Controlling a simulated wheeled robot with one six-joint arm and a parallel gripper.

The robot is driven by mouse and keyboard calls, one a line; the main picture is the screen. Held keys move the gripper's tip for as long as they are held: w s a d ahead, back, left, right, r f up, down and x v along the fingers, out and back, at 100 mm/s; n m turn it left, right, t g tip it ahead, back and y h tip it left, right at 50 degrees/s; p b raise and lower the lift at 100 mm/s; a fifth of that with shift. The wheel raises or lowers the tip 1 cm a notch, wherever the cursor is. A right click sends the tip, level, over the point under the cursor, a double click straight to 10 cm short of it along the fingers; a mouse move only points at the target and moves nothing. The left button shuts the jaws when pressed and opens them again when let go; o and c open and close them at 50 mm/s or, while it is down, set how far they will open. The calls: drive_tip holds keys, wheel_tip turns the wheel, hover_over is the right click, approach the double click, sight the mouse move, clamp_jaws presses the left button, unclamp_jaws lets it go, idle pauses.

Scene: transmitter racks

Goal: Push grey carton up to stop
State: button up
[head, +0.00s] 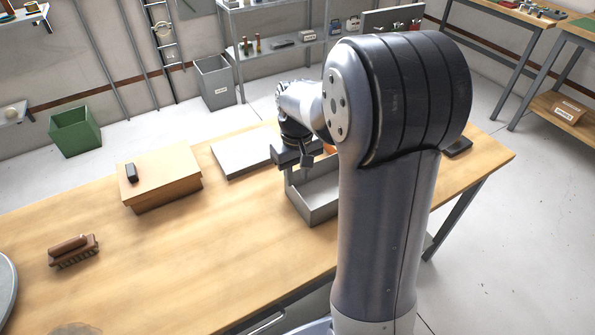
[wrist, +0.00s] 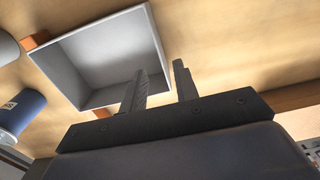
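The grey carton (head: 318,212) looks like an open-topped grey box on the wooden table, partly hidden behind my arm in the head view. In the wrist view its hollow inside (wrist: 108,52) shows at upper left. My gripper (head: 303,160) is over the back-left part of the box in the head view. In the wrist view my gripper (wrist: 160,68) has its two fingers apart with nothing between them. The left finger overlaps the box's edge; I cannot tell whether it touches. Orange-brown pieces (wrist: 38,38) show beside the box; I cannot tell whether one is the stop.
A grey flat slab (head: 245,153) lies left of the box. A brown carton (head: 160,182) with a small dark item on top and a brush (head: 73,250) are farther left. A blue cylinder (wrist: 22,115) shows in the wrist view. The table's front middle is clear.

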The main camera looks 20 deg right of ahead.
sight(297, 208)
drive_tip(key=shift+f, duration=0.1)
wheel_tip(297, 208, down, 11)
drive_tip(key=shift+r, duration=0.2)
drive_tip(key=shift+c, duration=0.3)
clamp_jaws()
idle(0.3)
drive_tip(key=shift+o, duration=0.3)
unclamp_jaws()
